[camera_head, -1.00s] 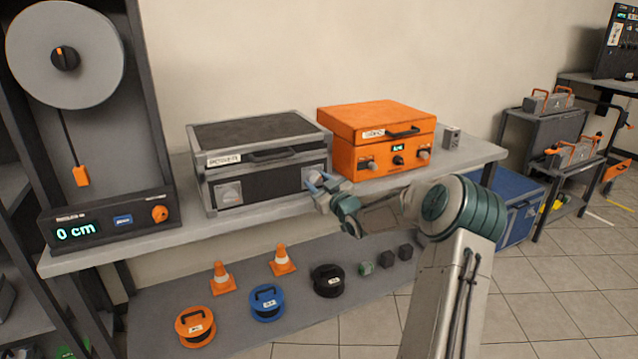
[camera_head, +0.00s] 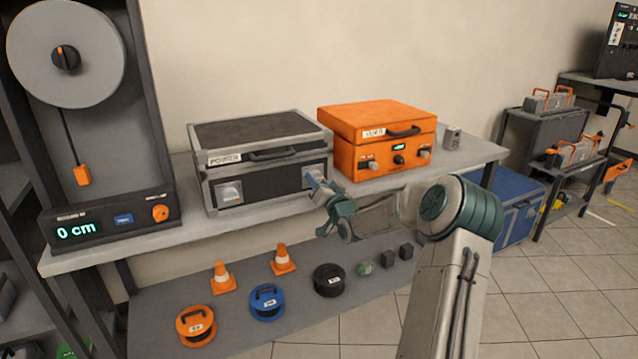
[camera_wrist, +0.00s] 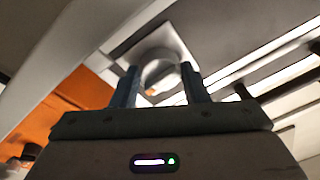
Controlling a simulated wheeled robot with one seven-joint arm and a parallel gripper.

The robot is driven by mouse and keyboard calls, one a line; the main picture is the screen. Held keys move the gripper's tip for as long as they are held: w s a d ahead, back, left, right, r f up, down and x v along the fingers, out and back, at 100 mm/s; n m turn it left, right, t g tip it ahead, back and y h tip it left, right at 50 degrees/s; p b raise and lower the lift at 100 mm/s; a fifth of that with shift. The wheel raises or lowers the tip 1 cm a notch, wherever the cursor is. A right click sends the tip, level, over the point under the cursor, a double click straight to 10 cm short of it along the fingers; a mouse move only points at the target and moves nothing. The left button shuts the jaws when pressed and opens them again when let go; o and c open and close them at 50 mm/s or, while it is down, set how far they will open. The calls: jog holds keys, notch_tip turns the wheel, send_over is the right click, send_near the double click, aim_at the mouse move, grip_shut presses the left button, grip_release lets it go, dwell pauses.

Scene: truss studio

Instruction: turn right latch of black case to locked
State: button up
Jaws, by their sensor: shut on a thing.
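The black case (camera_head: 265,138) with grey metal edges stands closed on the bench. Its left latch (camera_head: 230,193) is a light grey plate with a knob. Its right latch (camera_head: 309,174) is partly hidden behind my gripper (camera_head: 318,182), which reaches the case's front right corner. In the wrist view my gripper (camera_wrist: 163,85) has its two blue fingers on either side of the right latch's round grey knob (camera_wrist: 158,70), shut on it. A small orange mark shows below the knob there. I cannot read the latch's setting.
An orange case (camera_head: 375,130) with knobs stands close to the right of the black case. A device (camera_head: 105,228) reading 0 cm stands to the left. Reels and two cones sit on the lower shelf (camera_head: 225,335).

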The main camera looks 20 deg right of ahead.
jog(key=shift+m, duration=0.5)
jog(key=o, duration=1)
jog(key=shift+c, duration=0.2)
jog(key=s+f, duration=0.2)
jog(key=s, duration=1.1)
jog(key=shift+s+d+p, duration=0.25)
jog(key=shift+s+p, duration=0.05)
jog(key=shift+s, duration=0.05)
